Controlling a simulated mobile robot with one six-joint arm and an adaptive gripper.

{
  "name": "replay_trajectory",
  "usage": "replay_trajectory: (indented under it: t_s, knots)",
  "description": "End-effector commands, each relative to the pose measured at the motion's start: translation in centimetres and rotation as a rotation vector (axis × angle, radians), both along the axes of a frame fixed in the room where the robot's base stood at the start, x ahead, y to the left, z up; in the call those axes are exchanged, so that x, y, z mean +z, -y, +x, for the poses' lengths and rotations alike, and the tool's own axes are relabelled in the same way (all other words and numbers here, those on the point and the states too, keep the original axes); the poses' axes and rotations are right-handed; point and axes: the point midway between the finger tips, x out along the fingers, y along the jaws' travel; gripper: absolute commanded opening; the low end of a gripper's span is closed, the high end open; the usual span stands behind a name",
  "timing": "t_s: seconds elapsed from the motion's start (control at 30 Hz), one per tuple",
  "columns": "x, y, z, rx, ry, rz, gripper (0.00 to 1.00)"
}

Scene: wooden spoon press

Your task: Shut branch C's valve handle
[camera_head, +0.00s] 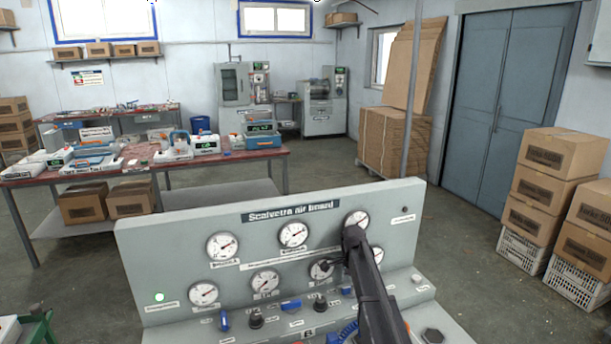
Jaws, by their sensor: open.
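The grey air board (160,250) stands in front of me, with round white gauges on its upright face and a ledge below. Small blue handles sit along the ledge: an upright one (224,320) at left and one lying crosswise (290,304) in the middle. More blue parts (348,331) show at lower right, partly hidden by my arm. The small branch labels are too small to read, so I cannot tell which handle is branch C's.
Black knobs (256,318) stand between the blue handles. A grey post (412,90) rises behind the board. Cardboard boxes on crates (555,155) stand at right. A red-topped workbench (225,157) is behind at left. Open floor lies beyond the board.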

Motion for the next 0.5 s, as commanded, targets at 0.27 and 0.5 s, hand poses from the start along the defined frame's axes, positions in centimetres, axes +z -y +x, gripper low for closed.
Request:
replay_trajectory:
  t_s: [0.27, 0.5]
  knots:
    - [3.7, 0.0, 0.0, 0.000, 0.000, 0.000, 0.63]
    - [6.1, 0.0, 0.0, 0.000, 0.000, 0.000, 0.63]
